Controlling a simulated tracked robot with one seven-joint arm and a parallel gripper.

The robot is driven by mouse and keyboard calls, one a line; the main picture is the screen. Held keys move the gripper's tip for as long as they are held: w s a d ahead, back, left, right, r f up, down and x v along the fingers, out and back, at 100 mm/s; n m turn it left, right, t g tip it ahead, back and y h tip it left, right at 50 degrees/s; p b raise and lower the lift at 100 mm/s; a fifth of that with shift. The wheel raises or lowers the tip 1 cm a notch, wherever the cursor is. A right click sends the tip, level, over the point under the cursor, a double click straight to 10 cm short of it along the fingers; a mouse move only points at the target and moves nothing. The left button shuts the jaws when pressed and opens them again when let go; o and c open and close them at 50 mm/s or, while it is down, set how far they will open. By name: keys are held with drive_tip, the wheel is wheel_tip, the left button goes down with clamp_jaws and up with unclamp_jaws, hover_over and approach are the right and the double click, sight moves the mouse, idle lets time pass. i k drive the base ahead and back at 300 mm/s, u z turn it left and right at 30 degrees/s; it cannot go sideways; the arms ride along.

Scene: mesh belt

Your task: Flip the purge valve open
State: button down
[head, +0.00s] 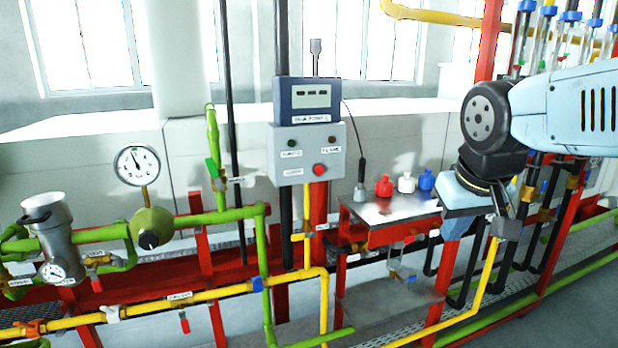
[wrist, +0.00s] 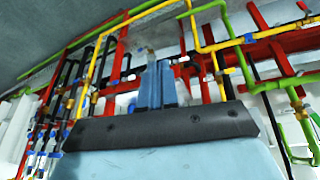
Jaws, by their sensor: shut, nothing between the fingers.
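The labels are too small to read surely, so I cannot tell which valve is the purge valve. On the yellow pipe in the head view are an orange handle (head: 28,328), a white handle (head: 112,313), a blue handle (head: 257,285) and a hanging red handle (head: 183,322). A green handle (head: 212,168) stands on the green pipe. My gripper (head: 454,230) points down at the right, beside the red shelf and apart from these handles. In the wrist view its blue fingers (wrist: 157,82) are together and empty.
A grey control box (head: 306,155) with a red button stands at the centre. A metal-topped shelf (head: 385,212) holds red, white and blue bottles. A gauge (head: 137,165) and a grey canister (head: 50,235) are at left. Red posts and pipes crowd the right; grey floor lies lower right.

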sight(211, 167)
drive_tip(key=z, duration=0.95)
drive_tip(key=k, duration=1.1)
drive_tip(key=z, duration=1.05)
drive_tip(key=i, duration=0.1)
drive_tip(key=u, duration=2.8)
drive_tip(key=i, duration=1)
drive_tip(key=z, duration=0.15)
